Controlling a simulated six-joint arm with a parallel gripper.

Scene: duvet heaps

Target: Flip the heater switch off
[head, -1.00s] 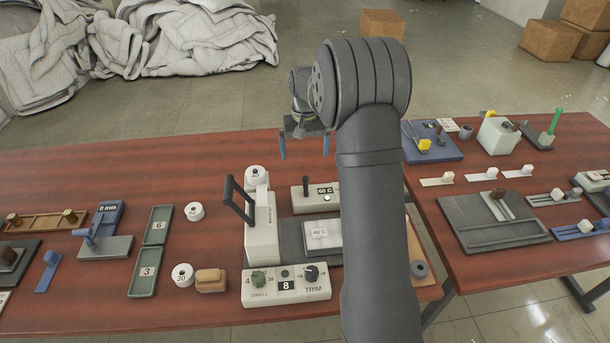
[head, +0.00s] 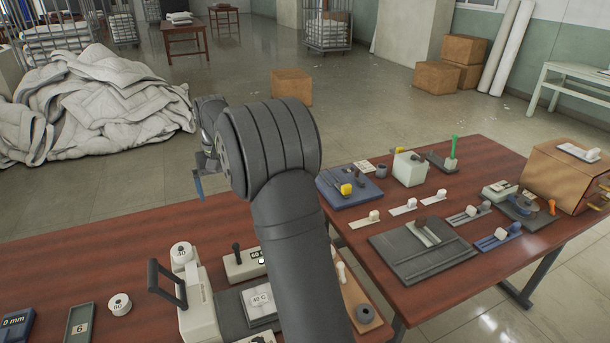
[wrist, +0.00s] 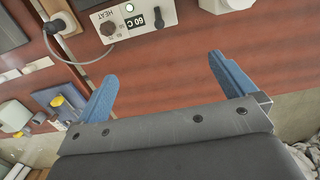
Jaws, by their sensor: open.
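In the wrist view, the box (wrist: 125,25) is at the top edge with the word HEAT, a pale greenish lamp (wrist: 129,8) and the dark lever (wrist: 160,16). My gripper (wrist: 162,70) is open and empty, its blue fingers apart and clear of the box. In the head view, my gripper (head: 199,180) is beyond the box, partly hidden by my arm.
A press with a raised black handle (head: 165,283) stands left of the heater box. A plug and cable (wrist: 57,24) lie beside the box. A second table (head: 440,290) on the right holds several small devices. Bare wood lies under the fingers.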

